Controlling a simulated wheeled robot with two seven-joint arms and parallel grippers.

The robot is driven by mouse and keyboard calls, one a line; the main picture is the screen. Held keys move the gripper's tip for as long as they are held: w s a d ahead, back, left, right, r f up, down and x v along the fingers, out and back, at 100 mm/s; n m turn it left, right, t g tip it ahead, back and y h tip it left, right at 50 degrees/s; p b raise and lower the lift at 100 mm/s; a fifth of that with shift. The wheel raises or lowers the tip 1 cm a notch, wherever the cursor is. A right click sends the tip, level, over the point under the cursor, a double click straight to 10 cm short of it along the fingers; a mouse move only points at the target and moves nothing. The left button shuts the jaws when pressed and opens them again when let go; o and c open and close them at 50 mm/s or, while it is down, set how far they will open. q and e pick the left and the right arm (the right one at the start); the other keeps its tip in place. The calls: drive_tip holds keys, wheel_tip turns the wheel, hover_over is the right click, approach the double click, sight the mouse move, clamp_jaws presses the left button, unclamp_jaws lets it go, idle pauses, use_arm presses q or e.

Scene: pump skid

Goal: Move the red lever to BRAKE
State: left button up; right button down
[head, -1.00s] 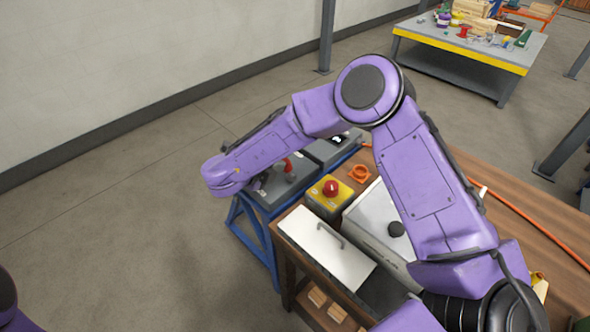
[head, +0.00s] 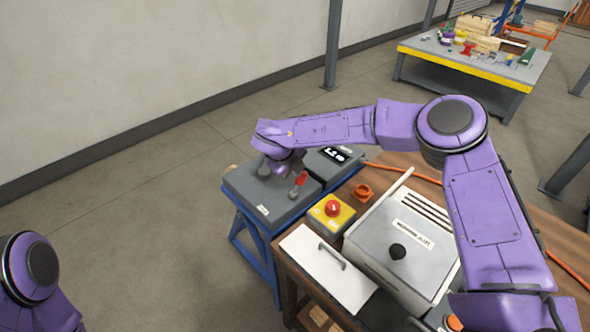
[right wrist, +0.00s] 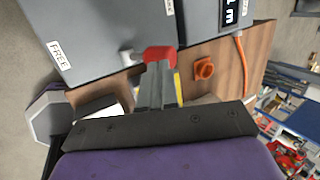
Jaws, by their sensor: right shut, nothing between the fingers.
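The red lever (head: 300,178) stands on the grey box (head: 240,186), near the box's right front part. Its red grip also shows in the right wrist view (right wrist: 160,54), on a pale metal stem. A label reading FREE (right wrist: 61,55) is on the box; I cannot read one saying BRAKE. My right gripper (right wrist: 156,72) is shut with nothing between its fingers. Its tips overlap the red grip in the wrist view; whether they touch it I cannot tell. In the head view my right wrist is just behind and left of the lever. My left gripper is out of view.
A lit display (head: 338,154) sits on the box beside the lever. A yellow box with a red button (head: 333,208), an orange ring-shaped part (head: 362,192) and a metal cabinet (head: 405,250) stand on the wooden bench at right. An orange cable (head: 400,171) runs behind.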

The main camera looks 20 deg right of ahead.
drive_tip(key=shift+r+p, duration=0.45)
drive_tip(key=shift+r, duration=0.3)
drive_tip(key=w+d+r+v, duration=0.1)
drive_tip(key=d+v, duration=0.1)
drive_tip(key=v, duration=1.1)
drive_tip(key=shift+d+r, duration=0.2)
drive_tip(key=shift+r, duration=0.35)
